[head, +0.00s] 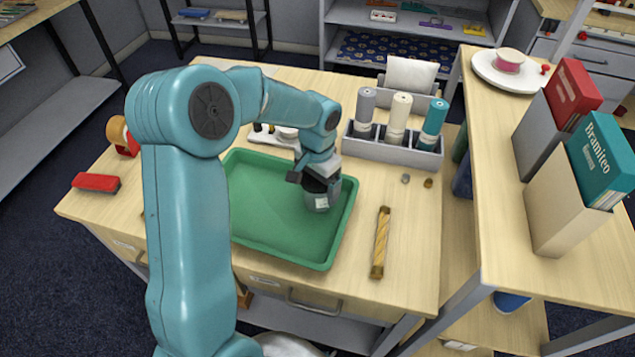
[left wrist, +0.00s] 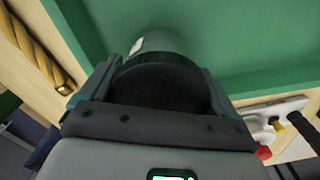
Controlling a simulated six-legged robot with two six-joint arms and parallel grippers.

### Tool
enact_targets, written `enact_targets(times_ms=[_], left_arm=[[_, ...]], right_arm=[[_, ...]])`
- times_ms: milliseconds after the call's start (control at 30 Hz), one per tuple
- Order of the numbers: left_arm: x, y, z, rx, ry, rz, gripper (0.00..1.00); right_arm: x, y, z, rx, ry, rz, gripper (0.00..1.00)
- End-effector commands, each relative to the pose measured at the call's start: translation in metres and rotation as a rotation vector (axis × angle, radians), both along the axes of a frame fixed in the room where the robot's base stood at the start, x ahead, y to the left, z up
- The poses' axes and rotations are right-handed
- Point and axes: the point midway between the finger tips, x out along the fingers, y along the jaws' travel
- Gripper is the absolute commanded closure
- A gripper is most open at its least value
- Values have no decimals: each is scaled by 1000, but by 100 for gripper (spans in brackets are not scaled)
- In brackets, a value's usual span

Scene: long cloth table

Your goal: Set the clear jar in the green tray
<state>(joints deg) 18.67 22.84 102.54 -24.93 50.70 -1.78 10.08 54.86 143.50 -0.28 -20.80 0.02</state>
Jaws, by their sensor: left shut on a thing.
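The clear jar (head: 318,203) has a dark lid and a small pale label. It is inside the green tray (head: 262,222), near the tray's right wall, and looks upright. I cannot tell whether its base touches the tray floor. My left gripper (head: 318,180) is above the jar and shut on its lid end. In the left wrist view the dark lid (left wrist: 155,88) sits between the fingers, with the jar's glass (left wrist: 165,44) beyond it over the green tray (left wrist: 245,45). The rest of the tray is empty where it shows; my arm hides its left part. My right gripper is not in view.
A grey holder (head: 385,150) with several rolls stands behind the tray. A red block-like object (head: 96,182) lies at the left. A side shelf with binders (head: 608,160) stands at the right.

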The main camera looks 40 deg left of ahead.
Motion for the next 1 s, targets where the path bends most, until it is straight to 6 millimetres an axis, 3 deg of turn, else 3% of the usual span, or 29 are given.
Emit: enact_targets(times_ms=[267, 300, 333, 667, 1000], left_arm=[[0, 0, -4, 0, 0, 0, 41], [0, 0, -4, 0, 0, 0, 7], [0, 0, -3, 0, 0, 0, 0], [0, 0, 6, 1, -2, 0, 0], [1, 0, 81, 1, -6, 0, 0]], right_arm=[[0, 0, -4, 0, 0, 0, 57], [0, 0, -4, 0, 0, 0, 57], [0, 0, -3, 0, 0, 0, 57], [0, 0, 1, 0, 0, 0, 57], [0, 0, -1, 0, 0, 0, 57]])
